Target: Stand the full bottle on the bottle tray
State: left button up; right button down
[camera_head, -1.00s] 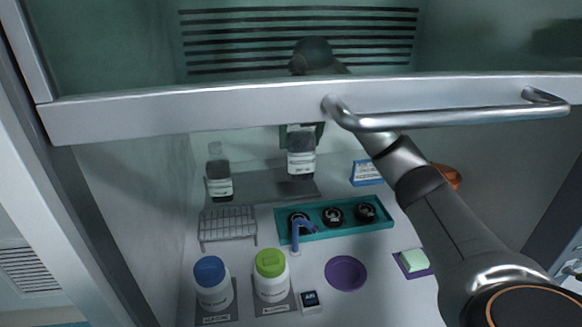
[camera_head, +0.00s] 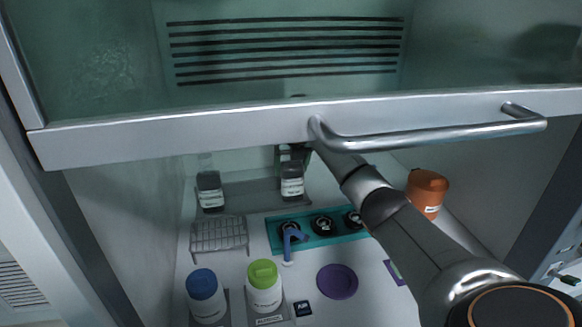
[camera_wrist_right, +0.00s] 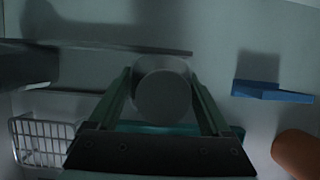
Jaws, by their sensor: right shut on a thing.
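The dark-filled bottle with a white label (camera_head: 291,184) is upright in my right gripper (camera_head: 291,154). The gripper is shut around its upper part. The grey bottle tray (camera_head: 250,192) lies at the back of the cabinet. The held bottle is over the tray's right part; I cannot tell whether its base touches it. A second dark bottle (camera_head: 210,190) stands at the tray's left end. My left gripper is not in view.
A wire rack (camera_head: 219,236) and a teal tray (camera_head: 273,233) with black round items are in front. Blue-capped (camera_head: 204,297) and green-capped (camera_head: 264,289) bottles stand nearer. An orange tub (camera_head: 427,192) is at right. The raised sash (camera_head: 220,121) crosses above my arm.

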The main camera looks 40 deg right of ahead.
dwell(0.3)
grip_release()
jog(key=shift+f, duration=0.15)
jog(key=v, duration=1.2)
